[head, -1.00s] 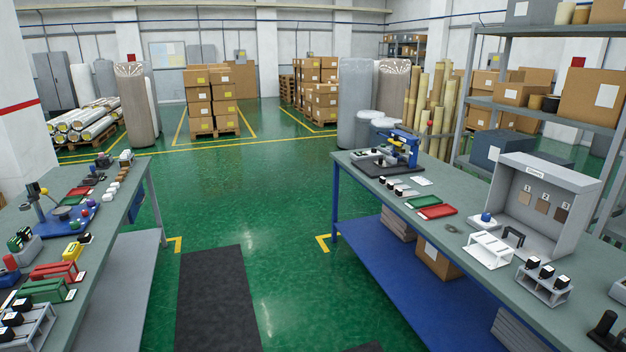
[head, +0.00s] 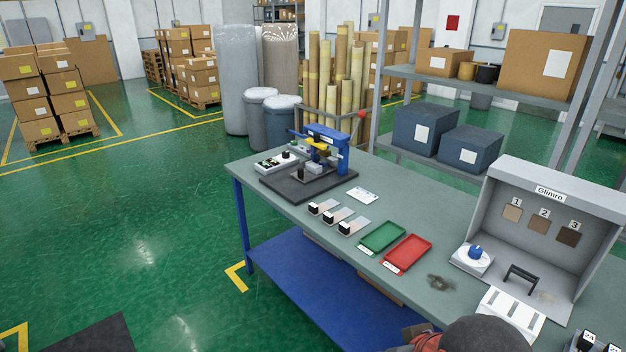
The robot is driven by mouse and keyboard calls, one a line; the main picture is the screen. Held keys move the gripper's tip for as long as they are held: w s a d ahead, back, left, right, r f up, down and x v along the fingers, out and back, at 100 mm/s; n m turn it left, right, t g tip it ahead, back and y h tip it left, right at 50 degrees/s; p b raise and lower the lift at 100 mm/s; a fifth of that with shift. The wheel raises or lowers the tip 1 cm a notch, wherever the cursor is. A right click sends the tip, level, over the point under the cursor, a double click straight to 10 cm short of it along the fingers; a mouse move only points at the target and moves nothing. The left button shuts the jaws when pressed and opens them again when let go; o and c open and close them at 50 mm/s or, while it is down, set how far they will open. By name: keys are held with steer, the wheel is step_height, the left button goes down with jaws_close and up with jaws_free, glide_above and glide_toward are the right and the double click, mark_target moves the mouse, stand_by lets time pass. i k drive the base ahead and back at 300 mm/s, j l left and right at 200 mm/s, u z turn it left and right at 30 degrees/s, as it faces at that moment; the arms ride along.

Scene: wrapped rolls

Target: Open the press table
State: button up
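A blue press (head: 327,145) with a yellow part stands on a dark base plate (head: 290,186) at the far left end of the right-hand workbench. A small grey block sits at the press, below its head. Whether the press's table is open or shut is too small to tell. A white control box (head: 276,163) with dark and green buttons lies on the left of the plate. Part of my arm shows at the bottom edge, right of centre, well short of the press. I cannot make out my gripper's fingers.
The workbench (head: 300,207) also holds a white card (head: 363,195), several small black-topped pieces, a green tray (head: 382,237), a red tray (head: 407,253) and a grey booth (head: 566,200). Cardboard tubes (head: 340,75) and a shelf rack stand behind.

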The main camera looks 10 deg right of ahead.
mark_target(312, 171)
steer(key=i+j+z, duration=0.1)
steer(key=i+z, duration=0.35)
steer(key=i, duration=0.25)
steer(key=i+j, duration=0.3)
steer(key=i+j+z, duration=0.1)
steer(key=i+j, duration=0.15)
steer(key=j, duration=0.15)
steer(key=i+j+z, duration=0.1)
steer(key=i+j, duration=0.45)
steer(key=j, duration=0.25)
steer(key=i+j+z, duration=0.1)
steer(key=i+j, duration=0.15)
steer(key=j, duration=0.15)
steer(key=i+j, duration=0.25)
steer(key=j, duration=0.15)
steer(key=i+j+z, duration=0.1)
steer(key=i+j, duration=0.15)
steer(key=j, duration=0.15)
steer(key=i+j+z, duration=0.1)
steer(key=i+j, duration=0.15)
steer(key=j, duration=0.2)
